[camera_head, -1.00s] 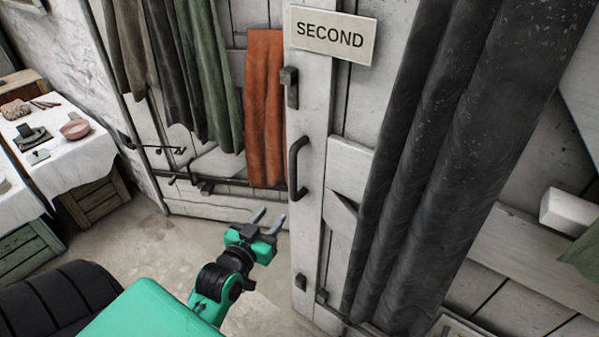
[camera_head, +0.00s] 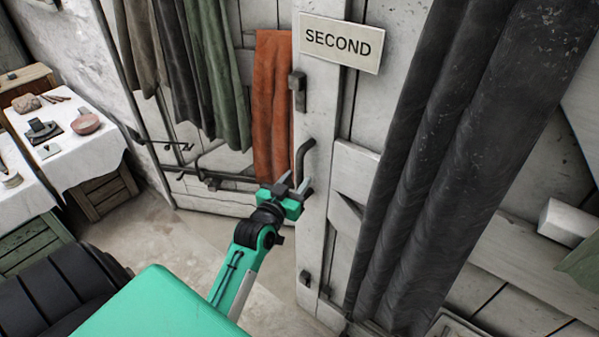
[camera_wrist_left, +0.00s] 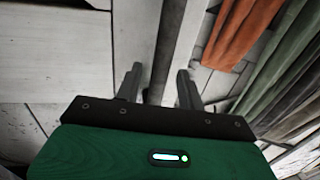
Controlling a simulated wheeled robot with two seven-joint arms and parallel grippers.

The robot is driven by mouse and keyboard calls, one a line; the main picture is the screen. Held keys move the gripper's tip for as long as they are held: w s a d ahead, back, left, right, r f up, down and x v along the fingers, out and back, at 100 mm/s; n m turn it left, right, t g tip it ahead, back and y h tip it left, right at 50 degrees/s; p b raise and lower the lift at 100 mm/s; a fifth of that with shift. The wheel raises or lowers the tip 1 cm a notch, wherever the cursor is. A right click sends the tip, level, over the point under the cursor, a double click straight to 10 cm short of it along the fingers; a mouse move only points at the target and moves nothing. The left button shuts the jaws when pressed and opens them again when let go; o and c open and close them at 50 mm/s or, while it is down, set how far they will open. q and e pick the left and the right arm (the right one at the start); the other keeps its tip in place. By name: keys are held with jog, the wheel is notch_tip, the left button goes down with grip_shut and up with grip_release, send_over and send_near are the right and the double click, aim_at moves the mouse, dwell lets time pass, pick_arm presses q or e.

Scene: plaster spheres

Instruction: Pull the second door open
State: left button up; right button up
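The second door (camera_head: 315,220) is white and worn, with a sign (camera_head: 342,42) reading SECOND near its top left. Its dark vertical bar handle (camera_head: 302,155) is near the left edge. My left gripper (camera_head: 295,183) is at the lower part of the handle and hides its lower end. In the left wrist view, the two fingers (camera_wrist_left: 160,88) stand apart, with the dark handle bar (camera_wrist_left: 164,50) between them and a gap visible on each side. I cannot tell whether the fingers touch it. My right gripper is out of view.
A dark latch (camera_head: 298,90) is above the handle. Long dark curtains (camera_head: 425,150) hang to the right. Left of the door hang an orange cloth (camera_head: 272,105) and several garments. A cloth-covered table (camera_head: 90,150) stands at far left. Floor (camera_head: 190,245) is clear between.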

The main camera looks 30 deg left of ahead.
pick_arm(q)
jog(key=shift+w+a, duration=0.15)
jog(key=shift+w, duration=1.05)
jog(key=shift+c, duration=0.5)
